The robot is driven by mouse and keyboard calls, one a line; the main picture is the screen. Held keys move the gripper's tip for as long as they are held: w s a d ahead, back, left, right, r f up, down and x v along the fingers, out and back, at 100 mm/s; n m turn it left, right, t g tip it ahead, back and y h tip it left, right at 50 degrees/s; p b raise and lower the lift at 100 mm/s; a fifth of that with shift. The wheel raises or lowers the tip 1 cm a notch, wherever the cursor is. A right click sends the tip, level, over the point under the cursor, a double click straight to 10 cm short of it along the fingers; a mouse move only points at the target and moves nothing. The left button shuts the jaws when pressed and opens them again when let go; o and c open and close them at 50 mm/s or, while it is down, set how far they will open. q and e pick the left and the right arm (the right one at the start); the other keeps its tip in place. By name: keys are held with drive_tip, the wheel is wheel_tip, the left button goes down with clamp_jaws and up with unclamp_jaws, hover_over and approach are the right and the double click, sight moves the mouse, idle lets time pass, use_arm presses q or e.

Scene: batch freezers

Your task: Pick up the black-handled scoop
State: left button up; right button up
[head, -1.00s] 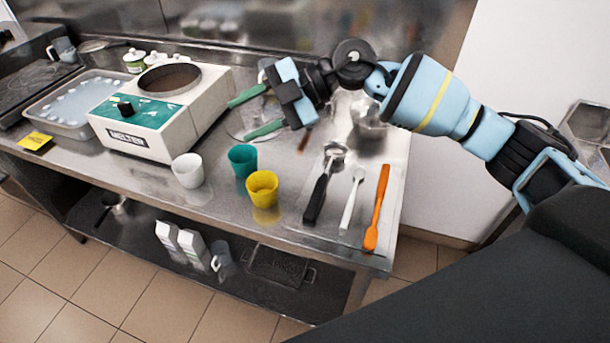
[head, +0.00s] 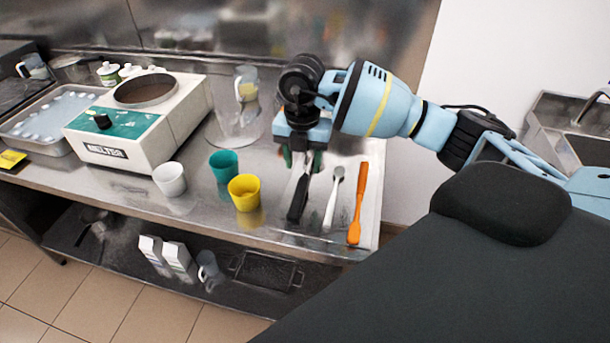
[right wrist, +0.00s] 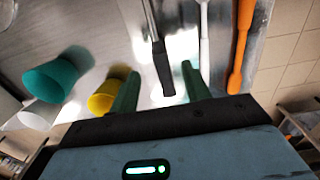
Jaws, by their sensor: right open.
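The black-handled scoop (head: 299,199) lies on a pale tray (head: 371,208) at the right of the steel table, its handle toward the front edge. My right gripper (head: 299,158) is over the far part of the scoop and hides its head in the head view. In the right wrist view the gripper (right wrist: 160,88) is open and empty, green fingers apart. The black handle (right wrist: 163,68) shows between and a little beyond the fingertips, not gripped. I cannot tell the height of the fingers above it. My left gripper is not in view.
A white spoon (head: 333,200) and an orange spatula (head: 357,205) lie just right of the scoop. Yellow (head: 244,193), teal (head: 224,166) and white (head: 170,179) cups stand to the left. A melter (head: 140,125) stands farther left, and a clear pitcher (head: 246,85) stands behind.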

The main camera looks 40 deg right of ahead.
sight(303, 182)
drive_tip(key=shift+s+a+f, duration=0.1)
drive_tip(key=shift+s+f, duration=0.05)
drive_tip(key=shift+f, duration=3.3)
drive_tip(key=shift+c, duration=0.2)
clamp_jaws()
